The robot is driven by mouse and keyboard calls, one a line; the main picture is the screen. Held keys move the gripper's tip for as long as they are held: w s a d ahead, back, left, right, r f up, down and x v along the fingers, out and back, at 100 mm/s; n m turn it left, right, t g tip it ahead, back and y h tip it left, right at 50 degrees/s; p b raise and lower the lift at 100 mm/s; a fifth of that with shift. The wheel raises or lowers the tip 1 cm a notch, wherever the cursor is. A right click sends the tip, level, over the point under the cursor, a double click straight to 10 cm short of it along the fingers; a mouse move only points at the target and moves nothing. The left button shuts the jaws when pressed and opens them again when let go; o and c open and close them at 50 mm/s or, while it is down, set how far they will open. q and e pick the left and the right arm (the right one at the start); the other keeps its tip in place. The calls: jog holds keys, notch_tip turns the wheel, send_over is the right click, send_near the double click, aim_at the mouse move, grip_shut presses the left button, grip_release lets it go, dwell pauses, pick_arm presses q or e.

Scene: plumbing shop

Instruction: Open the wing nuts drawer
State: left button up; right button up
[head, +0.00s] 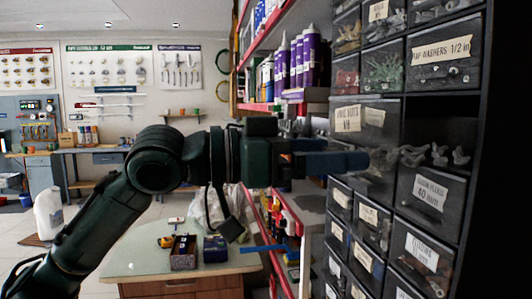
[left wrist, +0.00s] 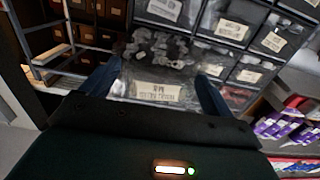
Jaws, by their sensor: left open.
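The wing nuts drawer (head: 378,118) is a dark translucent bin in the cabinet at the right of the head view. Its front stands out from the cabinet, with a dark gap (head: 440,122) beside it and pale wing-shaped pieces (head: 436,155) showing. The left wrist view shows its label (left wrist: 158,92) and loose metal pieces (left wrist: 158,48) behind it. My left gripper (head: 362,160) has blue fingers and is open at the drawer front. In the wrist view its fingers lie either side of the label; I cannot tell whether they touch. My right gripper is out of view.
Other labelled drawers surround it, including washers (head: 443,55) above and 40 mm parts (head: 430,190) below. Red-edged shelves with purple tubes (head: 311,58) stand left of the cabinet. A table (head: 135,250) with small boxes stands below my left arm.

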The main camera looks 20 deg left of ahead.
pick_arm(q)
jog(key=b+v, duration=0.5)
jog(key=v, duration=0.8)
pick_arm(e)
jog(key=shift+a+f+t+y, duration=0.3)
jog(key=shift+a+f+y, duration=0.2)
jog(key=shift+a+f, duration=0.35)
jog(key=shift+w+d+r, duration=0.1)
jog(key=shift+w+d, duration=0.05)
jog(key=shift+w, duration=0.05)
